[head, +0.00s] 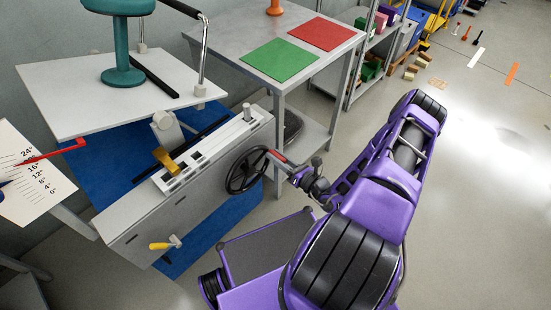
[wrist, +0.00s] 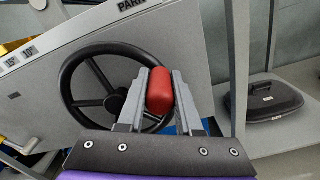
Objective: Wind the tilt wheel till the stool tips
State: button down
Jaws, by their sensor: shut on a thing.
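The tilt wheel (head: 247,170) is a black spoked handwheel on the end of a grey machine housing. It also shows in the wrist view (wrist: 66,84). Its red knob (wrist: 160,93) sits between the fingers of my gripper (wrist: 160,88), which is shut on it. In the head view my gripper (head: 282,160) is at the wheel's right side. The teal stool (head: 121,50) stands on a white platform (head: 60,88) above the housing, its top cut off. A red pointer (head: 68,147) crosses a white degree scale (head: 30,190) near its upper marks; the exact reading is unclear.
A grey table (head: 215,40) with a green mat (head: 279,60) and a red mat (head: 320,34) stands behind the wheel. A yellow-handled lever (head: 165,244) sticks out from the housing's front. A dark case (wrist: 262,101) lies on the shelf at right. Open floor spreads at right.

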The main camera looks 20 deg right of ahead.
jog(key=shift+f, duration=0.15)
jog(key=c, duration=0.6)
grip_release()
jog(key=shift+d, duration=0.1)
jog(key=v, duration=1.7)
jog(key=shift+s, duration=0.2)
